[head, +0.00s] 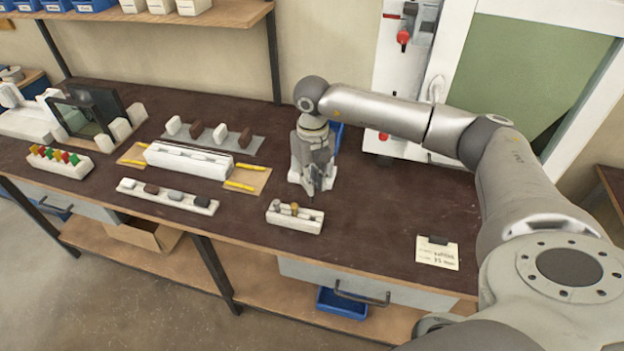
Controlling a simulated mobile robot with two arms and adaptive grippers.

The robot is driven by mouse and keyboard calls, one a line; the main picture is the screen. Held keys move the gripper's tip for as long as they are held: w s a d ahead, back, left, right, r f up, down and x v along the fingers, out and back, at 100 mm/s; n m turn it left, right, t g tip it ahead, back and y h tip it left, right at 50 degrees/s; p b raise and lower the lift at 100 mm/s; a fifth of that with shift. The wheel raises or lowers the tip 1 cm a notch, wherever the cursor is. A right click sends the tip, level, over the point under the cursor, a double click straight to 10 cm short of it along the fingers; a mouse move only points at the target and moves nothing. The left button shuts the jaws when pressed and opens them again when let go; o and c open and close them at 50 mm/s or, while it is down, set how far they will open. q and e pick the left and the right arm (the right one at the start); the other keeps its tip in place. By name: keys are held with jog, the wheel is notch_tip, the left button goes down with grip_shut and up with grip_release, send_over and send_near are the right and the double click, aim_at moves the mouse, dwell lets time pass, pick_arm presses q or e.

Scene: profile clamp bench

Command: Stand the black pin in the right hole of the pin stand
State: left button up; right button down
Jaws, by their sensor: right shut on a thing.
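The white pin stand (294,222) sits near the front edge of the bench. A grey pin (276,204) stands at its left and a brass-coloured pin (294,208) stands near its middle. My right gripper (313,192) points down just behind and above the right end of the stand. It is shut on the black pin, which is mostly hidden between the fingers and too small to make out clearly. I cannot tell whether the pin touches the right hole. My left gripper is not in view.
A long white block (188,161) with yellow strips lies left of the stand. A white strip (167,195) with several inserts lies in front of it. A note card (437,252) lies at right. A blue bin (336,135) is behind my right gripper. The bench right of the stand is clear.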

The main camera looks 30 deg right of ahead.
aim_at(313, 197)
jog(key=shift+f, duration=0.55)
jog(key=shift+f+b, duration=0.3)
jog(key=shift+b, duration=0.1)
notch_tip(313, 197, down, 3)
jog(key=shift+s+f+b, duration=0.1)
jog(key=shift+s+b, duration=0.05)
jog(key=shift+b, duration=1)
jog(key=shift+f, duration=0.35)
pick_arm(q)
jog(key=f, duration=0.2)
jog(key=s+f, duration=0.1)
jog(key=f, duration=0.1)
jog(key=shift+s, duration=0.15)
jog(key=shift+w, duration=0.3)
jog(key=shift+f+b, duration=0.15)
jog(key=shift+b, duration=0.25)
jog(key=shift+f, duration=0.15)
pick_arm(e)
jog(key=shift+f, duration=0.25)
